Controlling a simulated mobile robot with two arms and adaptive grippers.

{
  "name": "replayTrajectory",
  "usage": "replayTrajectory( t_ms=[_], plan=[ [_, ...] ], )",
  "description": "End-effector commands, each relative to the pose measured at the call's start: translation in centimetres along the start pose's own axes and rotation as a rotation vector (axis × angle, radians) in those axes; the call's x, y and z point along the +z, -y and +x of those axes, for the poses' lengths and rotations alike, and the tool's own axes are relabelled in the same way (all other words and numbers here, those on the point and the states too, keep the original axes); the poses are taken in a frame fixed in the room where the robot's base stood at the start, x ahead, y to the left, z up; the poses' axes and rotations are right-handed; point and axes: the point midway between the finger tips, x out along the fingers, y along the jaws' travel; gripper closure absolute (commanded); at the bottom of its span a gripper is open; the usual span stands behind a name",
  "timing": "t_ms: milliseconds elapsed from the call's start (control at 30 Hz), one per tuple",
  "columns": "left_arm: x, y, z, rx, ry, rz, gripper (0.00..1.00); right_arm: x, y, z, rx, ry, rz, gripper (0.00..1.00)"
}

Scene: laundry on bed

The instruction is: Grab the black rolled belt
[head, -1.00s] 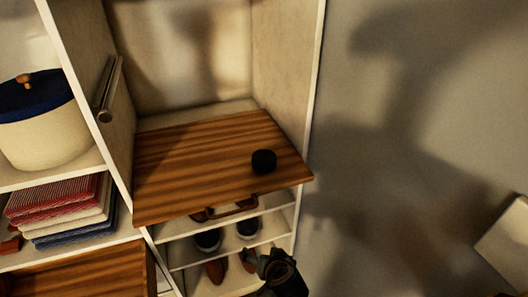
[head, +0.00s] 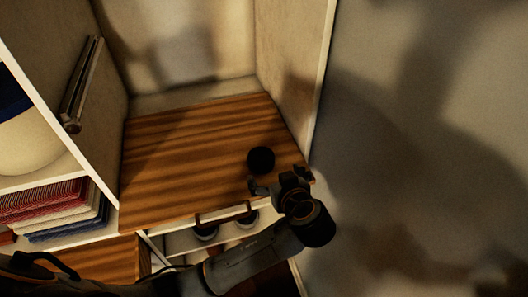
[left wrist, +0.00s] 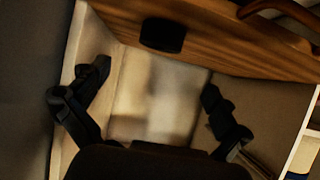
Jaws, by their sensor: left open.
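The black rolled belt (head: 261,160) sits on the striped wooden shelf board (head: 180,150), near its right front edge. It also shows in the left wrist view (left wrist: 162,35) as a dark rounded block against the wood. My left gripper (head: 279,182) is just in front of the belt and slightly right of it in the head view, at the board's edge. Its fingers are apart and empty; in the left wrist view the open fingers (left wrist: 153,88) are spread, with the belt beyond them near the top. My right gripper is in neither view.
The white right side panel (head: 305,80) stands close to the belt and gripper. A metal rod (head: 80,85) is on the left panel. A brown handle (head: 224,213) and shoes (head: 205,233) are below the board. Folded cloths (head: 55,210) lie at left. The board's left is clear.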

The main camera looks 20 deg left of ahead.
Motion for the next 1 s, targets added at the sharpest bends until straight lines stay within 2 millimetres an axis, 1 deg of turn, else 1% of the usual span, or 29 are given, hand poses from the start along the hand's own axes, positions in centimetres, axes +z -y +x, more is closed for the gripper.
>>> replayTrajectory(
  t_ms=[33, 200, 300, 433, 533, 600, 667, 733, 833, 1000],
  plan=[
    [-0.4, 0.2, 1.1, -0.005, -0.003, 0.003, 0.0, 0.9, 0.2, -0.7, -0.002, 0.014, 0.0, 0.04],
    [-0.4, 0.1, 4.4, -0.005, -0.002, 0.003, 0.0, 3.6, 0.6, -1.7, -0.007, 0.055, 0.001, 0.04],
    [-0.2, 0.1, 5.7, -0.003, -0.001, 0.002, 0.0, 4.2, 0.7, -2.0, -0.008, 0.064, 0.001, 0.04],
    [-0.2, 0.0, 6.5, -0.001, 0.0, 0.0, 0.0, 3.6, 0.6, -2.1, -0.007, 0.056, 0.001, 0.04],
    [-0.3, 0.0, 7.1, -0.003, 0.0, 0.002, 0.0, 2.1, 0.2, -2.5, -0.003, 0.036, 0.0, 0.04],
    [-0.6, 0.0, 7.9, -0.004, -0.002, 0.004, 0.0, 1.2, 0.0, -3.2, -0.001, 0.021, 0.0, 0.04],
    [-0.6, -0.1, 8.6, -0.003, -0.001, 0.004, 0.0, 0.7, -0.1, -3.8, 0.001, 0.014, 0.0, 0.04],
    [-0.7, -0.1, 9.6, -0.004, -0.002, 0.003, 0.0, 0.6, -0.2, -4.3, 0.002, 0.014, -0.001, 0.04],
    [-0.4, -0.2, 10.8, -0.002, 0.0, 0.004, 0.0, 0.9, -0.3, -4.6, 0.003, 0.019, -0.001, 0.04],
    [-0.2, -0.2, 11.7, 0.001, 0.001, 0.001, 0.0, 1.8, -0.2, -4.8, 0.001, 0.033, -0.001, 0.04]
  ],
)
